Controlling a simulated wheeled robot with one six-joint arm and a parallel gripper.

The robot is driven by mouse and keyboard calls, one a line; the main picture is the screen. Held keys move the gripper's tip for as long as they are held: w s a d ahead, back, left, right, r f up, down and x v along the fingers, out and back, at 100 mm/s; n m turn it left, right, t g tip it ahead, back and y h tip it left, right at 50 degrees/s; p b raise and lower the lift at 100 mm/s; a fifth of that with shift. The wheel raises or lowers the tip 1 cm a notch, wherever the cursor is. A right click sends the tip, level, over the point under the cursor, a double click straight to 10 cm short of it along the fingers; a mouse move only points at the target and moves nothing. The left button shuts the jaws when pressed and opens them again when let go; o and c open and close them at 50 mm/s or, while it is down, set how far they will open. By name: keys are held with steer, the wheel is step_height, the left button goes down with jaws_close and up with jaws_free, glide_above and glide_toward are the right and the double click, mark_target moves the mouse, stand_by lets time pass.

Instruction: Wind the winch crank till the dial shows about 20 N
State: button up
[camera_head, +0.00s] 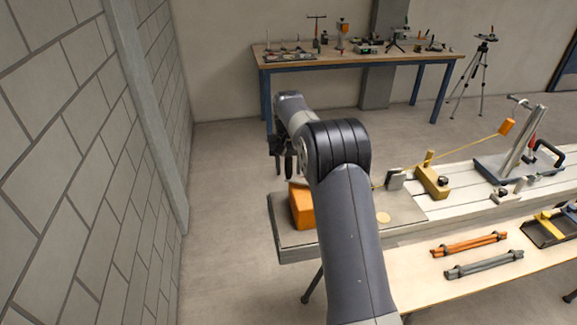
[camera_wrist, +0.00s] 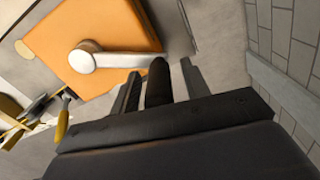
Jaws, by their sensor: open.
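The winch is an orange box (camera_head: 302,205) at the left end of the pale bed, partly hidden by my arm. In the wrist view the orange box (camera_wrist: 105,35) carries a crank (camera_wrist: 122,60) with a white hub and a grey arm pointing right. A dark upright handle (camera_wrist: 157,82) stands at the arm's end. My gripper (camera_wrist: 160,70) is open, with one finger on each side of this handle; contact cannot be told. In the head view my gripper (camera_head: 283,158) is above the box. A pale disc (camera_head: 383,218) lies beside the box; no dial reading is legible.
A block wall (camera_head: 80,150) stands close on the left. A yellow block (camera_head: 432,182), a yellow line and a tilted post (camera_head: 522,140) are along the bed. Orange bars (camera_head: 470,244) and grey bars (camera_head: 484,264) lie on the front table. A workbench (camera_head: 350,60) stands behind.

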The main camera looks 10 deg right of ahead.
steer(key=shift+c, duration=0.3)
jaws_close()
